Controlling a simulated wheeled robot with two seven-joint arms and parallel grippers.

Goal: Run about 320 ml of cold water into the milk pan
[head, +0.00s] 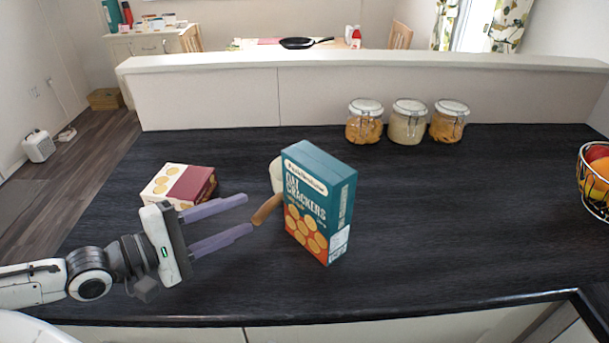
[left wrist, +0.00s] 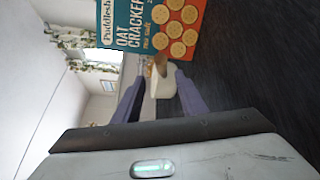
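The milk pan (head: 276,174) is cream with a wooden handle (head: 266,210). It stands on the dark worktop, mostly hidden behind a teal oat cracker box (head: 318,200). The handle sticks out past the box's left side towards my left gripper (head: 249,213). That gripper is open, its two purple fingers apart, and the handle's end is right at the fingertips. In the left wrist view the pan (left wrist: 162,86) and its handle show between the open fingers, with the box close beyond. Whether the pan holds water is hidden. No tap is in view. My right gripper is out of view.
A cream and maroon packet (head: 178,185) lies behind my left gripper. Several glass jars, one of them pale-filled (head: 408,121), stand along the back ledge. A wire fruit basket (head: 596,181) is at the right edge. The worktop right of the cracker box is clear.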

